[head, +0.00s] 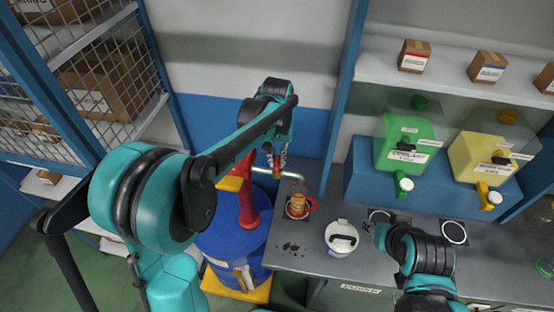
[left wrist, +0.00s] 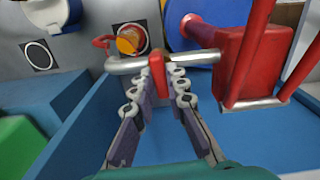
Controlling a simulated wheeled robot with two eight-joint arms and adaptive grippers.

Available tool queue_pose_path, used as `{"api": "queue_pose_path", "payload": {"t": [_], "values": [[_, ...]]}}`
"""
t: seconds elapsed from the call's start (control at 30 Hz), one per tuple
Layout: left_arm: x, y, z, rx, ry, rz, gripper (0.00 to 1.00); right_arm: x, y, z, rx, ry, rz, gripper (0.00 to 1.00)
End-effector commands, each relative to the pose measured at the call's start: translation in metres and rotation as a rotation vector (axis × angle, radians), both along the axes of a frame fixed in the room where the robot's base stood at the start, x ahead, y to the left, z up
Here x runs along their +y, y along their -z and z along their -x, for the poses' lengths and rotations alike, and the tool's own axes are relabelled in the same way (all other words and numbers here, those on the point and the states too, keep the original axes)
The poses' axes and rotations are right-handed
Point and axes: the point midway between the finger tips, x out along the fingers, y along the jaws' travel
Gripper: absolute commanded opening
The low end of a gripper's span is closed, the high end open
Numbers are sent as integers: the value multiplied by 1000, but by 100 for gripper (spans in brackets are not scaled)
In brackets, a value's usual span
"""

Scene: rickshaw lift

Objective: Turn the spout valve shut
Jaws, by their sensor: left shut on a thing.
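The red spout valve (left wrist: 158,75) is a small red lever on a silver spout pipe (left wrist: 190,58), pointing toward my wrist camera. My left gripper (left wrist: 160,82) is shut on this lever, one finger on each side; in the head view the gripper (head: 276,158) is at the spout pipe (head: 290,175). The pipe comes from a red pump (head: 246,190) on a blue drum (head: 230,250). A red-handled jug (left wrist: 130,40) with orange contents stands below the spout; it also shows in the head view (head: 298,206). My right gripper (head: 380,236) is over the bench, its fingers unclear.
A white lidded pot (head: 341,238) stands on the grey bench (head: 290,255). Green (head: 405,140) and yellow (head: 480,160) dispensers stand on a blue riser at the right. A wire-mesh shelf (head: 100,80) is at the left.

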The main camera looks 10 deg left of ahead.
Motion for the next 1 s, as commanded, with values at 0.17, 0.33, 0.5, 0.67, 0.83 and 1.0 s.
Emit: {"api": "queue_pose_path", "payload": {"t": [0.17, 0.33, 0.5, 0.67, 0.83, 1.0], "values": [[0, 0, 0, -1, 63, 0, 0, 0, 1, 0, 0, 0, 0, 40], [0, 0, 0, -1, 92, 0, 0, 0, 1, 0, 0, 0, 0, 40], [0, -1, -1, -2, 100, 0, 0, 0, 1, 0, 0, 0, 0, 40], [0, -1, -1, -2, 100, 0, 0, 0, 1, 0, 0, 0, 0, 40], [0, -1, -1, -2, 99, 0, 29, 0, 1, 0, 0, 0, 0, 40], [0, 0, 0, -1, 99, 0, 34, 0, 1, 0, 0, 0, 0, 40]]}}
